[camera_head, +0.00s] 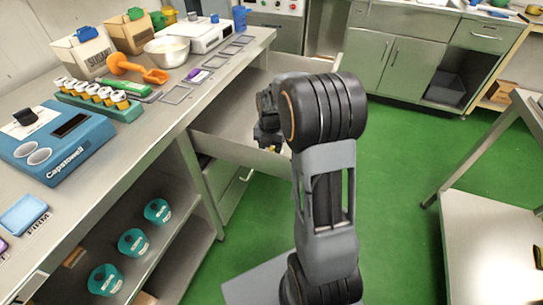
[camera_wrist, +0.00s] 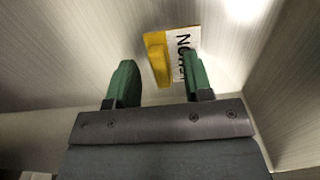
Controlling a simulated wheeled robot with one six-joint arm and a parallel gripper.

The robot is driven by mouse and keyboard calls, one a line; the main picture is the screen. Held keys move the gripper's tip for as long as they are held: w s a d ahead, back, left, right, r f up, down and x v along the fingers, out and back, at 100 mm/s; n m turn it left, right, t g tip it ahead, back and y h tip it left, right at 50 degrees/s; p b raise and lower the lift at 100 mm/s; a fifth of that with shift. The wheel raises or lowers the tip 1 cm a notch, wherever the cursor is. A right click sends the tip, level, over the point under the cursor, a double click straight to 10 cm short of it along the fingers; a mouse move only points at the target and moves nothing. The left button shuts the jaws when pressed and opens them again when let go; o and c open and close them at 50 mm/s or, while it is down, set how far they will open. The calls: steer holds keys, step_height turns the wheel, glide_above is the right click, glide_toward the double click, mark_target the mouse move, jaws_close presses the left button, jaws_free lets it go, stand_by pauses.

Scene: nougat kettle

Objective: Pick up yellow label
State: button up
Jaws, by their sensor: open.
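The yellow label (camera_wrist: 157,60) lies in the bottom of an open drawer (camera_wrist: 65,65). It has a yellow part on the left and a white part with black lettering on the right, in the wrist view. My gripper (camera_wrist: 157,80) is open, with its two green fingers apart. The yellow part shows between the fingertips, and the right finger covers some of the white part. I cannot tell whether a finger touches the label. In the head view my gripper (camera_head: 268,140) is over the open drawer (camera_head: 222,130), and the label is mostly hidden there.
The drawer's front wall (camera_head: 240,154) and side walls surround my gripper. Green floor (camera_head: 400,150) is clear to the right.

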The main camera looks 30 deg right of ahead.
steer(key=shift+f, duration=0.2)
steer(key=shift+c, duration=0.2)
jaws_close()
